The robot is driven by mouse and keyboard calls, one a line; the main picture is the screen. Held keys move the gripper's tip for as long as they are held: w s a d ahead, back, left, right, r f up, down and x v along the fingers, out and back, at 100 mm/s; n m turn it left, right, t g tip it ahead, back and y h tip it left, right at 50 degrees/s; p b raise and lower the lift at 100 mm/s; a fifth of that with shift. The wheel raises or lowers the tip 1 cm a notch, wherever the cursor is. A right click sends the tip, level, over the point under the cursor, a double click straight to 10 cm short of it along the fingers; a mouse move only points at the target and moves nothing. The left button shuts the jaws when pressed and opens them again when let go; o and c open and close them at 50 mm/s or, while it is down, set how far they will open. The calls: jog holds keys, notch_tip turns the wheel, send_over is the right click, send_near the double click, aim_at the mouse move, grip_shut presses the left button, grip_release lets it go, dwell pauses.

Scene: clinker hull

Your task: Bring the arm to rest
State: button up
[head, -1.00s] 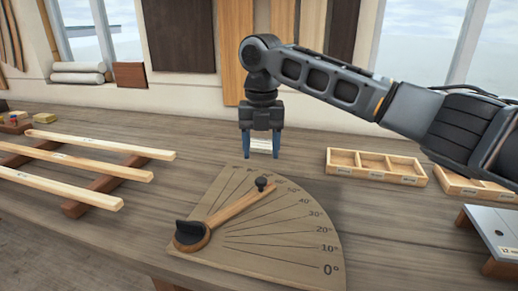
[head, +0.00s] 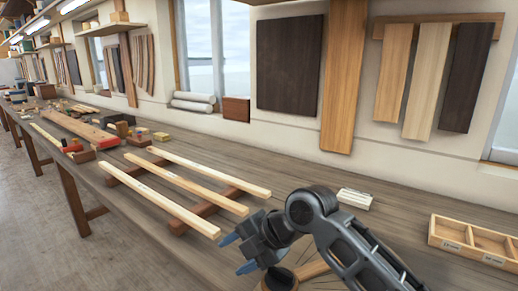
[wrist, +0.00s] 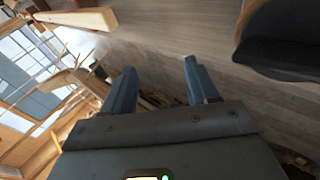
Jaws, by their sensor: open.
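My gripper (head: 238,254) is at the lower middle of the head view, in front of the ends of the pale wooden strips. Its two blue fingers are apart and point to the left. In the wrist view the fingers (wrist: 160,88) are also spread, with nothing between them. My arm is folded and reaches in from the lower right of the head view. It hides most of the protractor board, of which only part of the wooden pointer (head: 312,270) and a few lines show.
Three pale strips (head: 200,185) lie across dark bearers left of my gripper. A compartment tray (head: 475,242) stands at the right, and a small pale block (head: 355,198) lies behind my arm. Boards hang on the wall. The floor (head: 60,240) at the left is clear.

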jog(key=s+a+f+m+t+y+p, duration=0.25)
jog(key=s+a+m+t, duration=0.2)
jog(key=s+m, duration=0.5)
jog(key=s+d+f+m+t+h+p, duration=0.1)
jog(key=s+d+m+t+h, duration=0.15)
jog(key=s+d+m, duration=0.4)
jog(key=s+d+f+m+t+h, duration=0.2)
jog(key=s+d+m+t, duration=0.1)
jog(key=s+d+m, duration=0.35)
jog(key=s+d+r+m+h+p, duration=0.1)
jog(key=s+d+r+m+h, duration=0.2)
jog(key=s+d, duration=0.6)
jog(key=s+d+r+m+t+h+p, duration=0.1)
jog(key=s+d+r+m+h, duration=0.2)
jog(key=s+d+r, duration=0.4)
jog(key=s+d, duration=0.3)
jog(key=s, duration=0.6)
jog(key=shift+d+r+t, duration=0.25)
jog(key=shift+r+t, duration=0.05)
jog(key=shift+r, duration=0.05)
